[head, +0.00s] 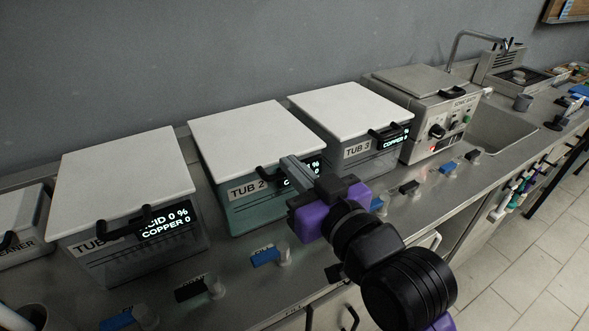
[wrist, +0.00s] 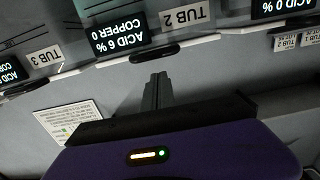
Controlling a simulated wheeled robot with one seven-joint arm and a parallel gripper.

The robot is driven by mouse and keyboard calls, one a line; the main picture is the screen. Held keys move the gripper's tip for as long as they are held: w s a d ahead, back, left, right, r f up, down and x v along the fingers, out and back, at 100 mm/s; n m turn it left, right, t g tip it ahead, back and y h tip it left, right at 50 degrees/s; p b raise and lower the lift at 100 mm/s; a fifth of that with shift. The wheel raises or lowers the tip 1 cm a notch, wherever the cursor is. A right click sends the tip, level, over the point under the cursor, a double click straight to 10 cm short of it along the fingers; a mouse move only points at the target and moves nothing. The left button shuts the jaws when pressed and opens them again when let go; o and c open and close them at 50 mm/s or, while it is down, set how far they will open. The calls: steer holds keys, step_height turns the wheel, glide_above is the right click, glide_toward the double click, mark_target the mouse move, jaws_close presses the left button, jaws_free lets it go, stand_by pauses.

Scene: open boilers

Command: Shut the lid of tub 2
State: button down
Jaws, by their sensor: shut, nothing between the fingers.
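Tub 2 (head: 240,215) is a grey-green box in the middle of the row in the head view. Its white lid (head: 250,130) lies level across its top, with no gap that I can see. The lid's black handle (head: 268,173) is at the front edge, partly behind my fingers, and also shows in the wrist view (wrist: 153,52). My gripper (head: 288,162) is shut and empty, with its fingertips close to this handle. In the wrist view my fingertips (wrist: 157,76) point at the handle; I cannot tell whether they touch it.
Tub 1 (head: 125,170) stands left and tub 3 (head: 345,110) right, both with lids down. A sonic bath (head: 440,125) and a sink (head: 505,130) lie farther right. Blue and dark taps (head: 265,257) line the counter's front edge. A grey wall stands behind.

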steer(key=r+b+v, duration=0.2)
steer(key=v, duration=0.8)
steer(key=d+r+m+t+h, duration=0.3)
steer(key=d+r+m+t, duration=0.15)
steer(key=d, duration=0.25)
steer(key=s+d+f+m+h, duration=0.35)
steer(key=s+d+f, duration=0.2)
steer(key=f, duration=0.25)
steer(key=s+d+f+m+h, duration=0.2)
steer(key=s+d+f+h, duration=0.25)
steer(key=s+f, duration=0.25)
steer(key=s+f+n+g, duration=0.1)
steer(key=s+f+g, duration=0.1)
steer(key=s+f, duration=0.4)
steer(key=s+d+f+n+g+y, duration=0.1)
steer(key=s+f, duration=0.5)
steer(key=s, duration=0.6)
steer(key=shift+s+d+n+g, duration=0.15)
steer(key=shift+d+n+g, duration=0.05)
steer(key=shift+n+g, duration=0.45)
